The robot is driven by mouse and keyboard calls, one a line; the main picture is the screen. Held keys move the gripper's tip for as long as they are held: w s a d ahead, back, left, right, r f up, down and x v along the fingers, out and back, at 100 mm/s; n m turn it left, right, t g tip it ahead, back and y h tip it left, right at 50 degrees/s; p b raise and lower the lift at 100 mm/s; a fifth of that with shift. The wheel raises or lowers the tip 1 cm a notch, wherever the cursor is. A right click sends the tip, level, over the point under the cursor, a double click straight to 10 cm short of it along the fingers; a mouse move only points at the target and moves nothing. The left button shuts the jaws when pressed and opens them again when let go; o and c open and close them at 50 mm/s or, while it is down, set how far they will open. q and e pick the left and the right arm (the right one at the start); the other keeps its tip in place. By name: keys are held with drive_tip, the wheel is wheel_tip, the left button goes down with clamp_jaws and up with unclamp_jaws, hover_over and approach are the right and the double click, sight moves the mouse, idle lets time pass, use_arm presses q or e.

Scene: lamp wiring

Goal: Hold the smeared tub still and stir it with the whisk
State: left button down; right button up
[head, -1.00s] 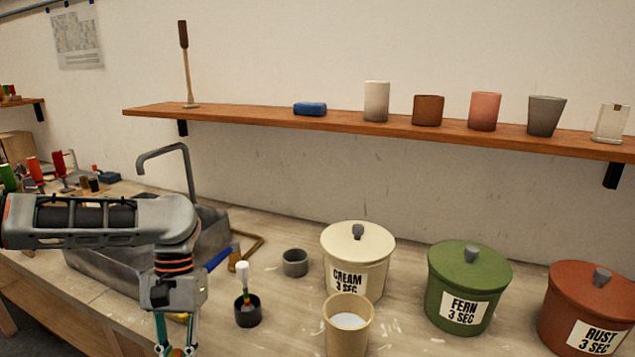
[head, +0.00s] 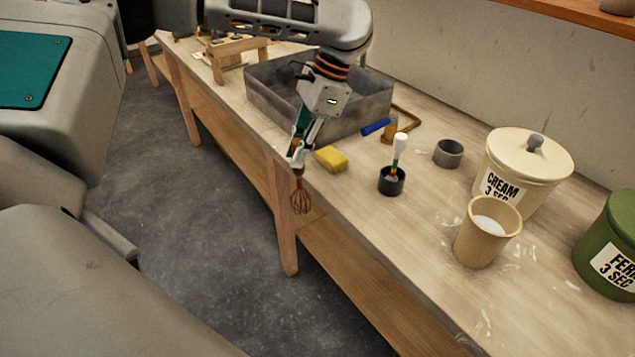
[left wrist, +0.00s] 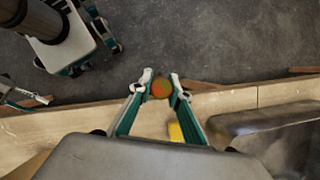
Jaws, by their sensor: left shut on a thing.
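My left gripper (head: 298,157) is shut on the whisk (head: 300,198) and holds it with the wires pointing down, just off the bench's front edge and over the floor. In the left wrist view the whisk handle's round end (left wrist: 161,89) shows between the fingertips. The tan tub (head: 473,246) stands upright and open on the bench, with white stuff inside, well to the right of the whisk. I cannot make out smears on its wall. Part of what looks like my right gripper (left wrist: 98,38) shows in the left wrist view; its jaw opening is unclear.
A yellow sponge (head: 331,159), a black pot (head: 391,182) with a white-handled tool and a grey cup (head: 448,153) stand between whisk and tub. The lidded cream tub (head: 530,165) and green tub (head: 612,235) are close to it.

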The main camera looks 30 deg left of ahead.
use_arm(q)
drive_tip(key=w+a+r+m+t+y, duration=0.1)
drive_tip(key=w+r+m+t, duration=0.15)
drive_tip(key=r+m, duration=0.3)
drive_tip(key=w+d+r+n+h, duration=0.1)
drive_tip(key=d+r+n+h, duration=0.2)
drive_tip(key=d+n, duration=0.7)
drive_tip(key=w+d+r+n+t+h, duration=0.1)
drive_tip(key=d+r+n+h, duration=0.1)
drive_tip(key=d+r+n, duration=0.5)
drive_tip(key=w+d+r+n+h, duration=0.1)
drive_tip(key=d+r+n+h, duration=0.2)
drive_tip(key=d+n, duration=1.2)
drive_tip(key=d+r, duration=0.2)
drive_tip(key=d, duration=0.6)
drive_tip(key=shift+r+h, duration=0.3)
drive_tip(key=shift+r, duration=0.1)
drive_tip(key=shift+w+d, duration=0.1)
